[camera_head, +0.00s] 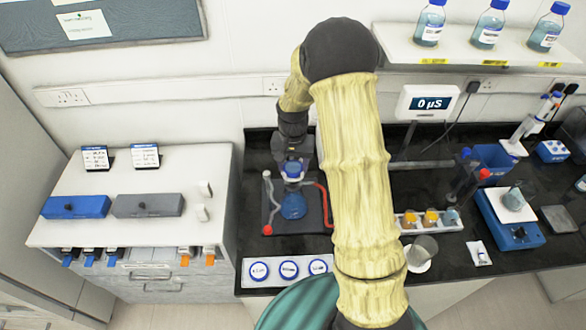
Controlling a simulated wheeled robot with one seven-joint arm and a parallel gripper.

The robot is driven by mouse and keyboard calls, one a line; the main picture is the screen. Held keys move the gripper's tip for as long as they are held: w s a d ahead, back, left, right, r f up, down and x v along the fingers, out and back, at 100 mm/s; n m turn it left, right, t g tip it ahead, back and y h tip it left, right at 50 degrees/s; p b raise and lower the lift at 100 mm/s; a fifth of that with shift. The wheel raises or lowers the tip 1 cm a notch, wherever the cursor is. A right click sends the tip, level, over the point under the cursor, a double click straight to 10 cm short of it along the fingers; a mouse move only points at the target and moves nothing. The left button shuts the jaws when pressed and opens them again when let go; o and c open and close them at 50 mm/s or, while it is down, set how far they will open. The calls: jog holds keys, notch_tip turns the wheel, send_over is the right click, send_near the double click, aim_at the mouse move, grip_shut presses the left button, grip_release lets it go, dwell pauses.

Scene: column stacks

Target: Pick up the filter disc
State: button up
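No single thing can be told for certain as the filter disc. Three round white discs with blue rims and dark print lie in a row on a white tray (247,281) at the bench's front edge: a left disc (259,271), a middle disc (289,269) and a right disc (318,266). My gripper (291,162) points down at the back of the bench, beyond the tray and apart from it. It is just above or at the blue-and-white top (292,172) of a blue flask (294,206). Its fingers are too small and dark to read.
The flask stands on a dark base plate (273,219) with red-ended tubing beside it. My arm hides the bench's middle. To the right are a vial rack (456,223), a clear beaker (422,250) and a blue balance (518,236). A white cabinet (130,233) stands left.

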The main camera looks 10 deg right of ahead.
jog(key=shift+w+r+b, duration=0.1)
jog(key=shift+r+b, duration=0.25)
jog(key=shift+r, duration=0.15)
notch_tip(320, 180, up, 9)
jog(key=b, duration=0.3)
dwell(0.4)
jog(key=b, duration=0.5)
send_over(293, 167)
notch_tip(293, 167, down, 5)
jog(key=shift+r, duration=0.2)
jog(key=shift+a, duration=0.1)
